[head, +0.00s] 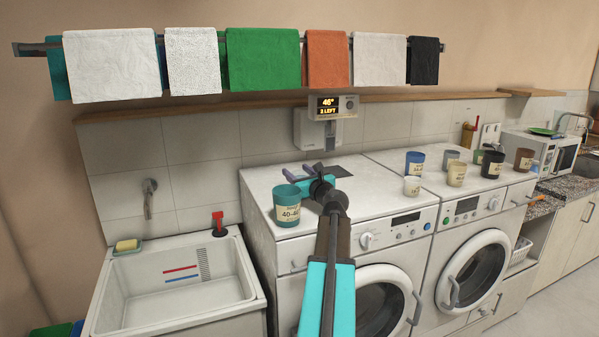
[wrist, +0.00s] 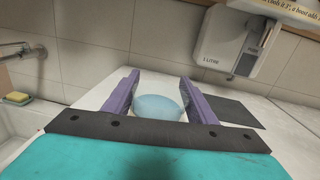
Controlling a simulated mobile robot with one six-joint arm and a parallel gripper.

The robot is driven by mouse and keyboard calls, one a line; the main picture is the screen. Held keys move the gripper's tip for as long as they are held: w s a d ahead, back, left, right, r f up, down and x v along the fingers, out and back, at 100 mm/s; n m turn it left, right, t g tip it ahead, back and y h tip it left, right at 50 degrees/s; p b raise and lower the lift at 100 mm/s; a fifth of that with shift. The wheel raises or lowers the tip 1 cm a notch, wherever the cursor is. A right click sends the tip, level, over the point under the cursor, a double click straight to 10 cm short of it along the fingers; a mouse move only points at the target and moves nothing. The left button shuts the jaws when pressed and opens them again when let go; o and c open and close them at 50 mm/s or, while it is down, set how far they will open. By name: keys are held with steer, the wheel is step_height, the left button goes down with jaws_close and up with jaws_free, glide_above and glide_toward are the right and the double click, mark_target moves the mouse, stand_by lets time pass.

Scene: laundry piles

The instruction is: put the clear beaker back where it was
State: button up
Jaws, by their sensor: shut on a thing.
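My gripper (head: 303,174) is over the left washer's top, beside the dispenser. In the wrist view its purple fingers (wrist: 157,100) are shut on a pale-blue, see-through rounded thing, which looks like the clear beaker (wrist: 158,106). Only its upper part shows there; its base is hidden by my gripper. I cannot make the beaker out in the head view, nor tell whether it touches the washer top. The dark square pad (head: 338,171) under the dispenser lies to the right of my fingers; it also shows in the wrist view (wrist: 225,111).
A teal labelled cup (head: 287,208) stands at the left washer's front left, close to my gripper. Several cups, including a blue one (head: 414,163) and a white one (head: 412,186), stand to the right. The dispenser (head: 318,131) is on the wall. A sink (head: 120,305) is left.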

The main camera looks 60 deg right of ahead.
steer(key=o, duration=1)
steer(key=shift+o, duration=0.2)
steer(key=shift+b+v, duration=1.35)
steer(key=shift+v, duration=4.65)
steer(key=shift+r, duration=0.1)
